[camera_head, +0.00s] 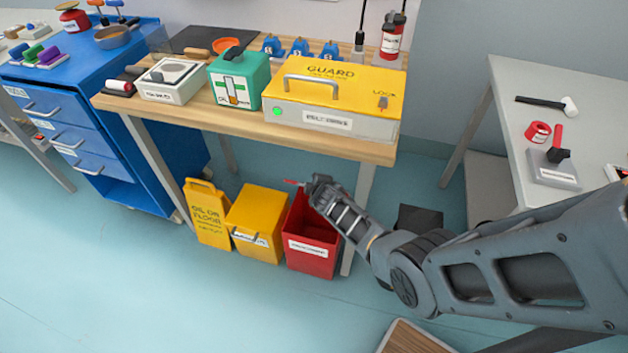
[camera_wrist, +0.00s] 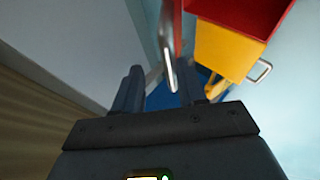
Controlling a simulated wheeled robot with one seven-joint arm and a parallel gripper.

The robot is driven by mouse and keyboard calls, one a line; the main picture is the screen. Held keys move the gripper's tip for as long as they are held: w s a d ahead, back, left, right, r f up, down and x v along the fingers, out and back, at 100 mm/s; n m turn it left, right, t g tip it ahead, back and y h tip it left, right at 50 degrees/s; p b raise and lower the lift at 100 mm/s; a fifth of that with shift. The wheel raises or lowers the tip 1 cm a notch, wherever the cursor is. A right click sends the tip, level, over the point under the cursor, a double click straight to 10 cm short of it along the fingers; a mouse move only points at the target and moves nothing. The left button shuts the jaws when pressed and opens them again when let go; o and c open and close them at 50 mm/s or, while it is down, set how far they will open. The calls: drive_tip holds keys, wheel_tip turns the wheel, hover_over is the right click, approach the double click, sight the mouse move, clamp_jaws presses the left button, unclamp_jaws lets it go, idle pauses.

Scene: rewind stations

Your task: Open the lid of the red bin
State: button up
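The red bin (camera_head: 311,257) stands on the floor under the right end of the wooden bench. Its dark inside shows from above, so its lid is raised. A small red part (camera_head: 293,182), apparently the lid's edge, shows beside my gripper (camera_head: 316,184); the rest of the lid is hidden by the arm. In the wrist view, the bin's red body (camera_wrist: 248,12) is at the top, and a metal handle (camera_wrist: 168,55) on a narrow red strip reaches down between the fingers of my gripper (camera_wrist: 160,88). The fingers are apart; I cannot tell whether either touches the handle.
A yellow bin (camera_head: 255,222) stands left of the red bin, then a yellow floor sign (camera_head: 206,212). The wooden bench (camera_head: 240,128) overhangs them, with its leg (camera_head: 358,210) just right of the red bin. Open floor (camera_head: 150,290) lies in front.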

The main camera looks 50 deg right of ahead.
drive_tip(key=p+v, duration=0.2)
drive_tip(key=v, duration=0.3)
idle(0.5)
